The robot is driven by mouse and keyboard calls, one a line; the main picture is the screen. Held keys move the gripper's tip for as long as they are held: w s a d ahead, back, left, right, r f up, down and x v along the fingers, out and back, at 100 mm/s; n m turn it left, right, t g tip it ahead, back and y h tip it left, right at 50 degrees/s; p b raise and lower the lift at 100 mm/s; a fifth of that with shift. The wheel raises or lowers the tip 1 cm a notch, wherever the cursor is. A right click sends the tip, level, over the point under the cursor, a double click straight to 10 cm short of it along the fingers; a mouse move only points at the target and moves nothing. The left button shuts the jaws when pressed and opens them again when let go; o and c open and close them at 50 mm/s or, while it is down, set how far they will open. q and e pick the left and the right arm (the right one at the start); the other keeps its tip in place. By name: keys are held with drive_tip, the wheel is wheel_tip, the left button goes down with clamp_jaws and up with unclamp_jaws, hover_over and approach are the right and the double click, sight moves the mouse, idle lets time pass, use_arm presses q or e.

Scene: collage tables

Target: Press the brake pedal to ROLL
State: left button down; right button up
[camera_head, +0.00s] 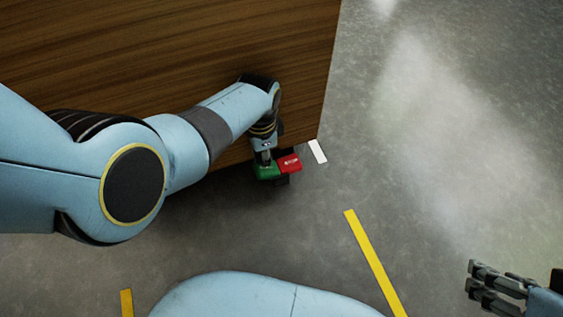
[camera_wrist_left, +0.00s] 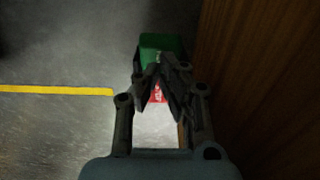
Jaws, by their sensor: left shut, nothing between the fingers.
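The brake pedal has a green half (camera_head: 266,172) and a red half (camera_head: 290,162) side by side, low at the edge of the wooden table. The red half bears small white lettering that I cannot read. My left gripper (camera_head: 266,160) is shut and empty, pointing down over the green half; I cannot tell if it touches. In the left wrist view, its fingertips (camera_wrist_left: 160,68) meet in front of the pedal, with the green part (camera_wrist_left: 161,42) beyond them and the red part (camera_wrist_left: 157,95) partly hidden between the fingers. My right gripper (camera_head: 472,280) is open and empty at the lower right.
The wooden table (camera_head: 170,40) fills the upper left, close to the pedal; its side (camera_wrist_left: 255,80) rises at the right in the left wrist view. A white strip (camera_head: 317,151) and yellow floor lines (camera_head: 372,255) mark the grey floor. The floor at right is clear.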

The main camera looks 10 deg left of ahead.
sight(265, 167)
use_arm(q)
drive_tip(key=shift+f+b, duration=1.05)
drive_tip(key=shift+f, duration=0.5)
use_arm(e)
drive_tip(key=shift+s+f, duration=0.2)
drive_tip(key=shift+f, duration=0.5)
drive_tip(key=shift+s+f, duration=0.15)
drive_tip(key=shift+f, duration=0.5)
use_arm(q)
drive_tip(key=shift+r, duration=0.15)
use_arm(e)
drive_tip(key=shift+r, duration=0.15)
use_arm(q)
drive_tip(key=shift+w+r+p, duration=0.15)
drive_tip(key=shift+r+p, duration=0.75)
drive_tip(key=shift+r, duration=0.05)
wheel_tip(265, 167, up, 5)
drive_tip(key=p, duration=0.4)
use_arm(e)
wheel_tip(265, 167, up, 7)
drive_tip(key=w, duration=0.2)
drive_tip(key=shift+r+t, duration=0.2)
drive_tip(key=shift+t, duration=0.1)
use_arm(q)
drive_tip(key=shift+s+f, duration=0.1)
drive_tip(key=shift+s, duration=0.1)
